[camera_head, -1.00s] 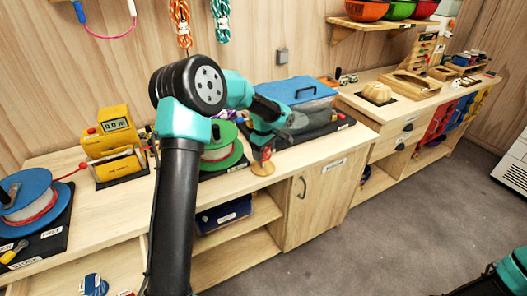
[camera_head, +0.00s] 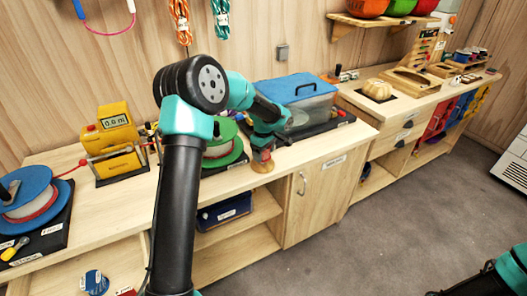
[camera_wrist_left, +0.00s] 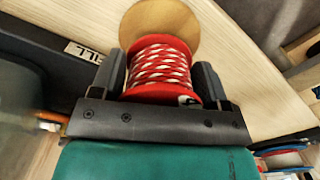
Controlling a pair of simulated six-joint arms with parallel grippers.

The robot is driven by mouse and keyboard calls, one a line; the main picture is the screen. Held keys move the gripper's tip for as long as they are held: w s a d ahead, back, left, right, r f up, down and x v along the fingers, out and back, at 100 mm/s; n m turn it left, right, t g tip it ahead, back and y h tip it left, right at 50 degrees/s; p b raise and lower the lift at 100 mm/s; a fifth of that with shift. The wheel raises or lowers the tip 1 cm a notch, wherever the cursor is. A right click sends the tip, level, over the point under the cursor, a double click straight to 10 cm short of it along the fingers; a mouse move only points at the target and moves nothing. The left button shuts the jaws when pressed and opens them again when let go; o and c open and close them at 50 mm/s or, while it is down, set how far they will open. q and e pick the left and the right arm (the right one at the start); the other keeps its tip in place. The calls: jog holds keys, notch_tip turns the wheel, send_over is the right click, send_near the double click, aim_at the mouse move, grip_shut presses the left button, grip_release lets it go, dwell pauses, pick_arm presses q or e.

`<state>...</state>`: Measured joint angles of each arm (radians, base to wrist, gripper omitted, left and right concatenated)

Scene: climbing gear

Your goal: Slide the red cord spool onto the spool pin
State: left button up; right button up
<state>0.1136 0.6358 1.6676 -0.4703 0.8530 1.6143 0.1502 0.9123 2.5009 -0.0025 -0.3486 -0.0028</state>
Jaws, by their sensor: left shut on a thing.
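The red cord spool, wound with red and white cord, shows large in the left wrist view (camera_wrist_left: 160,68) and small in the head view (camera_head: 262,155). My left gripper (camera_wrist_left: 165,85) is shut on it, with one finger on each side. A round tan disc (camera_wrist_left: 150,18) lies just beyond the spool's far end and is wider than it; in the head view it is below the spool, near the bench's front edge. I cannot tell whether spool and disc touch. I cannot make out the spool pin. Only part of my right arm shows, at the lower right.
A clear box with a blue lid (camera_head: 300,95) stands on a dark mat behind the gripper. A green reel (camera_head: 225,150) is partly hidden by my left arm. A yellow counter (camera_head: 112,135) and blue reel (camera_head: 30,185) stand farther left. Bare bench top (camera_head: 330,145) lies to the right.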

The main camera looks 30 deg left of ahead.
pick_arm(q)
jog(key=shift+f, duration=0.15)
jog(key=o, duration=1)
jog(key=shift+o, duration=0.2)
notch_tip(320, 180, up, 17)
jog(key=shift+r, duration=0.2)
jog(key=shift+f, duration=0.1)
dwell(0.9)
